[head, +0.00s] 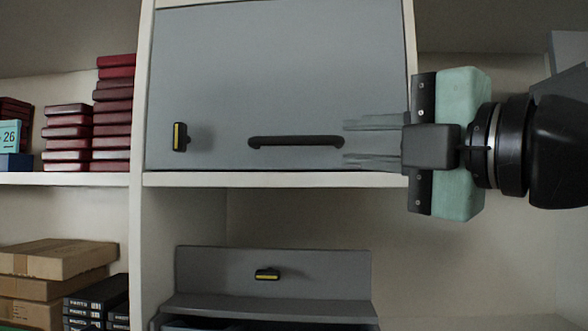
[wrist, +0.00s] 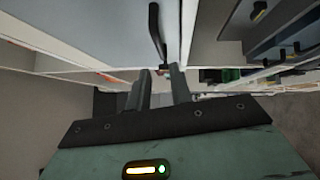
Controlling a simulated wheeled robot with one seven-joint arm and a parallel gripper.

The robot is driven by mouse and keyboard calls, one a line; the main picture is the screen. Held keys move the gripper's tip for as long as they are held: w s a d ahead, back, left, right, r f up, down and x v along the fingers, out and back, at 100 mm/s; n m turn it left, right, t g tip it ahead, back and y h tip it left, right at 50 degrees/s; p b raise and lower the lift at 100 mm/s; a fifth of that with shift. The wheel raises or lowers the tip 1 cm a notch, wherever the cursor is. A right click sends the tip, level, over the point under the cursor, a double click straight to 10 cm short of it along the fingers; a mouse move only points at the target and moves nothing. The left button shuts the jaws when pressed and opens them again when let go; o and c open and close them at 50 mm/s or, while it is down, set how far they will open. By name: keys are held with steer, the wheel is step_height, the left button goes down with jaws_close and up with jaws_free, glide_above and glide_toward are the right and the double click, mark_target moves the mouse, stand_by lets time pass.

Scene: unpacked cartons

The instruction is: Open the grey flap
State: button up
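The grey flap (head: 230,75) is a flat panel in the upper middle compartment of the shelf and looks closed. Its black bar handle (head: 297,141) runs level near the lower edge. My gripper (head: 346,141) comes in from the right, with its two fingers apart, one above and one below the handle's line. The fingertips are near the handle's right end. In the wrist view, the handle (wrist: 156,28) lies ahead of my open gripper (wrist: 160,70), its near end close to the fingertips. I cannot tell whether they touch. Nothing is held.
A small black and yellow piece (head: 180,137) sits on the flap, left of the handle. Below is a grey unit (head: 273,264) with a similar piece. Dark red boxes (head: 113,110) and brown cartons (head: 50,258) fill the left shelves. White shelf posts (head: 137,230) frame the flap.

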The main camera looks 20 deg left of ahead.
mark_target(299, 139)
steer(key=p+x, duration=0.5)
steer(key=x, duration=0.5)
steer(key=shift+w+a+r, duration=0.1)
steer(key=shift+a+r, duration=0.1)
steer(key=shift+w+a, duration=0.35)
steer(key=shift+a, duration=0.2)
jaws_close()
